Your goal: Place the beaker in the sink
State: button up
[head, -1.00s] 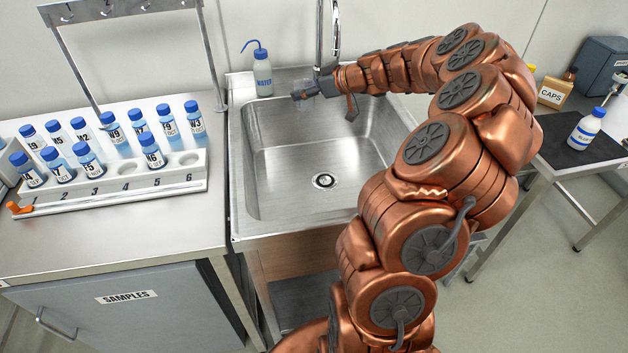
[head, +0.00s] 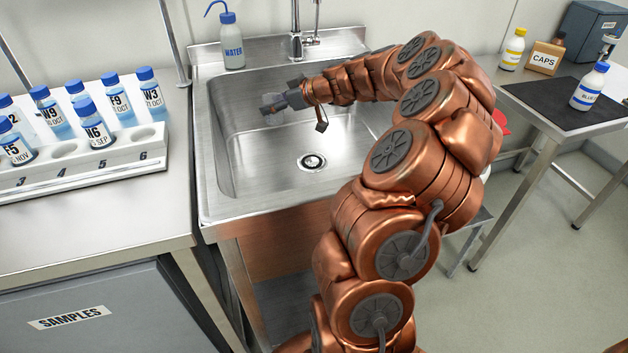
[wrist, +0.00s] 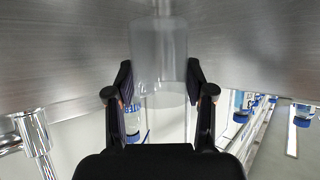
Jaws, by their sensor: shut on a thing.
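The beaker (wrist: 160,60) is clear and hard to see. In the wrist view it stands between the two fingers of my gripper (wrist: 159,80), which are shut on its sides. In the head view my gripper (head: 271,103) reaches in from the right over the left back part of the sink basin (head: 262,160). The beaker cannot be made out clearly there. The sink is steel, with a round drain (head: 312,162) near its middle. I cannot tell how high the beaker is above the basin floor.
A water bottle (head: 232,45) stands on the sink's back left rim, beside the faucet (head: 297,40). A white rack (head: 120,155) with blue-capped sample bottles is on the left counter. A side table (head: 550,110) on the right holds bottles and a caps box. The basin floor looks clear.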

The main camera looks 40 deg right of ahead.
jog(key=shift+f+b, duration=0.3)
jog(key=shift+f, duration=5.2)
jog(key=shift+f, duration=0.15)
jog(key=o, duration=1.1)
jog(key=shift+o, duration=0.2)
jog(key=shift+r, duration=0.25)
jog(key=shift+s+d+r, duration=0.15)
jog(key=shift+s, duration=0.1)
jog(key=v, duration=1.1)
jog(key=shift+s, duration=0.2)
